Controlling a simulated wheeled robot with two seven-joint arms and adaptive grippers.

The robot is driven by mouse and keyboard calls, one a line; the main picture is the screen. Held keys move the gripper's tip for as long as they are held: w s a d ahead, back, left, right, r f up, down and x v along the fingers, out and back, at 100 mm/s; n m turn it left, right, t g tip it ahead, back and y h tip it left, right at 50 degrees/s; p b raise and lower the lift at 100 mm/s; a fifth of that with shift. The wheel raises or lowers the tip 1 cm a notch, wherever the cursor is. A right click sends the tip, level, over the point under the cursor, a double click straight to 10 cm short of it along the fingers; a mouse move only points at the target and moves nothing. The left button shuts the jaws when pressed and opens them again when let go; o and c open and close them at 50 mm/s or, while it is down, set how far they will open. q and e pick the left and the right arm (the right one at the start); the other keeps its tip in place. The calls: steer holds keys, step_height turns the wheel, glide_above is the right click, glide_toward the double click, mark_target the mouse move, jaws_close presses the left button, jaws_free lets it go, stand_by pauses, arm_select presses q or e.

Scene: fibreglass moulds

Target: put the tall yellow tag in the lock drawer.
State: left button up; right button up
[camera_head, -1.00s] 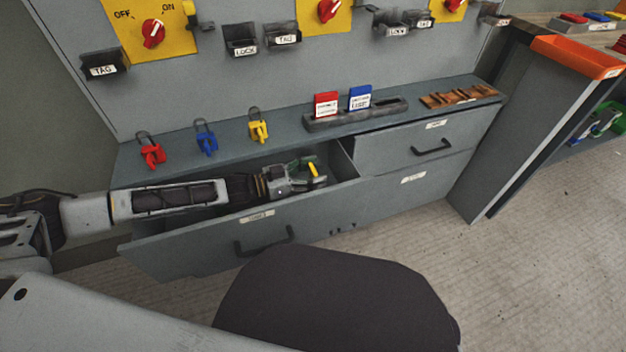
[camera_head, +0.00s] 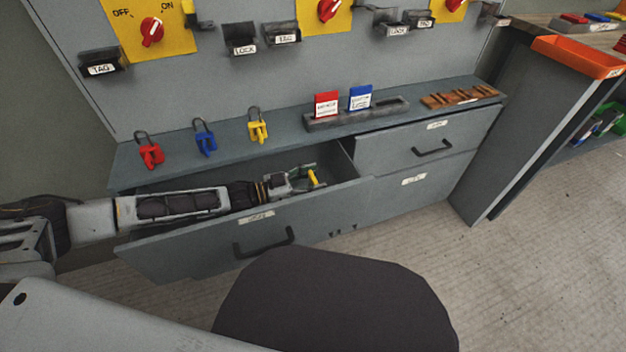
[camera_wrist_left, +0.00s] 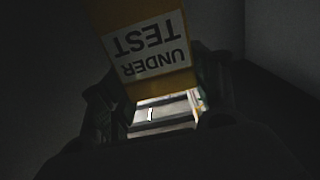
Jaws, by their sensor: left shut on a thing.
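My left gripper (camera_head: 308,181) is inside the open left drawer (camera_head: 205,242), down near the level of its front wall. It is shut on the tall yellow tag (camera_head: 313,177), of which only a small yellow part shows in the head view. In the left wrist view the tag (camera_wrist_left: 140,18) is large, yellow-orange, with a white label reading "UNDER TEST" upside down, between the fingers of my left gripper (camera_wrist_left: 160,92). The drawer's front label is too blurred to read. Its floor is mostly hidden by my arm. My right gripper is not in view.
Red (camera_head: 150,155), blue (camera_head: 205,142) and yellow (camera_head: 258,130) padlocks stand on the ledge (camera_head: 285,138) behind the drawer. A grey rack (camera_head: 340,120) there holds a red and a blue tag. The right-hand drawers (camera_head: 410,150) are shut.

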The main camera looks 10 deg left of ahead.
arm_select(q)
steer(key=shift+f, duration=0.25)
steer(key=o, duration=0.9)
steer(key=shift+c, duration=0.2)
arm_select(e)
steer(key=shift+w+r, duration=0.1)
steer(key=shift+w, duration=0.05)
arm_select(q)
steer(key=shift+r, duration=0.2)
steer(key=shift+r, duration=0.45)
steer(key=shift+s+a, duration=0.15)
steer(key=shift+a, duration=0.15)
steer(key=p+v, duration=0.3)
steer(key=v, duration=0.8)
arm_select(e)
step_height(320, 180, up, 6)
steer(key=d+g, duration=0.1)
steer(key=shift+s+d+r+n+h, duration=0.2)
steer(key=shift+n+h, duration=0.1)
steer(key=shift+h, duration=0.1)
